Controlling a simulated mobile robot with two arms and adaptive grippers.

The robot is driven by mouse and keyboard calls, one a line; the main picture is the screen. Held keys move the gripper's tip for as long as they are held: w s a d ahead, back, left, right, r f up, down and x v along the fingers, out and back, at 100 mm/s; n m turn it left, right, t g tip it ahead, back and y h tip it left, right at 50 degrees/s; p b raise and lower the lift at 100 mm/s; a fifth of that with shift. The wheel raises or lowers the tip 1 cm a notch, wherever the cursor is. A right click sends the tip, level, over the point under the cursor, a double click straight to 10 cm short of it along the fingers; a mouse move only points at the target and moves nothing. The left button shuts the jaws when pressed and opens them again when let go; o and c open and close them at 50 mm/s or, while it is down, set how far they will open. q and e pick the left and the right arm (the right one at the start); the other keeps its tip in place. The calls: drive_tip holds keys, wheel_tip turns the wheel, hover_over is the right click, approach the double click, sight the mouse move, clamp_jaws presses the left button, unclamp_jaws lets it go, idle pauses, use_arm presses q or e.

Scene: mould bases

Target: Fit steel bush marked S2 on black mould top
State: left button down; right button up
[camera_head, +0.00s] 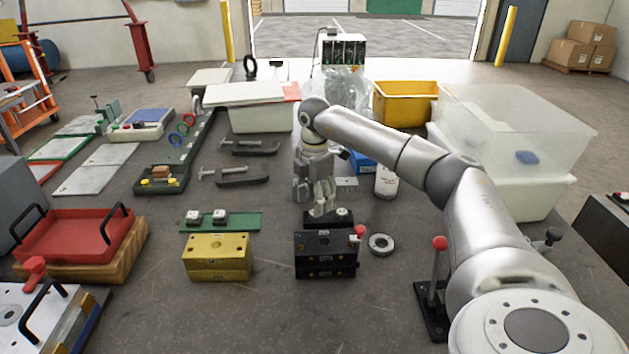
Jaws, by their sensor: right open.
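The black mould (325,262) stands at the front middle of the table, in layers, with a red-knobbed part at its right corner. Right behind it is a low black piece (343,219) with a small pale part on top. My right gripper (322,209) points down over that piece, open; I cannot tell whether anything lies between its fingers. Two small steel bushes (193,216) (220,215) sit on a green strip (246,222) behind the yellow mould. The S2 mark is too small to read on any of them. My left gripper is out of view.
The yellow mould (216,262) stands left of the black one. A grey steel ring (381,244) lies to the right. A red-knobbed lever (438,244) stands near my right arm. A white can (386,183) and a clear bin (510,130) are behind. Front-middle table is clear.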

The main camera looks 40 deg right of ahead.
drive_tip(key=shift+f, duration=1.65)
clamp_jaws()
drive_tip(key=shift+r+p, duration=1.15)
drive_tip(key=shift+p, duration=0.05)
drive_tip(key=shift+a, duration=0.1)
